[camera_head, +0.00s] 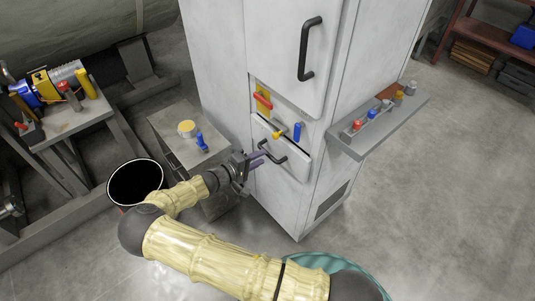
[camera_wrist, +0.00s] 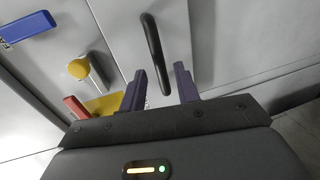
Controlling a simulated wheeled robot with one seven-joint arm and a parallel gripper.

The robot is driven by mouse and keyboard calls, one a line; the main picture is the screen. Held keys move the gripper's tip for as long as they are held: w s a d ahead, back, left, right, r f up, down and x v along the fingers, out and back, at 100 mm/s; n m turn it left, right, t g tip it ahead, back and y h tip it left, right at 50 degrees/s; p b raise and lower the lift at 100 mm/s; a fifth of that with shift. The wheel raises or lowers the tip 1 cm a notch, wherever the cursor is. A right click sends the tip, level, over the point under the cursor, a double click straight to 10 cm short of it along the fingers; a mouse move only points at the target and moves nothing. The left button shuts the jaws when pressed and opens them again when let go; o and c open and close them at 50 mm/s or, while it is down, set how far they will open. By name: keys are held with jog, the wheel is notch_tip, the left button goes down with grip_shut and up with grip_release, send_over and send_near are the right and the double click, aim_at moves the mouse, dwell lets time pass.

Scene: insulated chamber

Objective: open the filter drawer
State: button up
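The filter drawer (camera_head: 296,168) is a small white panel low on the front of the tall white cabinet, and it looks closed or nearly so. Its black bar handle (camera_head: 272,153) also shows in the wrist view (camera_wrist: 153,45), where it runs down toward the gap between my fingers. My gripper (camera_head: 260,159) is at the handle in the head view. In the wrist view my gripper (camera_wrist: 160,75) has its two purple fingers apart, with the handle's lower end between them. I cannot tell whether either finger touches the handle.
Above the drawer are a red lever (camera_head: 263,99), a yellow knob (camera_head: 279,134) and a blue lever (camera_head: 297,132). A larger door handle (camera_head: 309,48) is higher up. A grey shelf (camera_head: 350,143) juts out right. A low cabinet (camera_head: 172,130) and black bin (camera_head: 136,184) stand left.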

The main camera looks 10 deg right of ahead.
aim_at(268, 154)
jog(key=x, duration=0.4)
jog(key=shift+w+d+f, duration=0.1)
jog(key=shift+d, duration=0.1)
grip_shut()
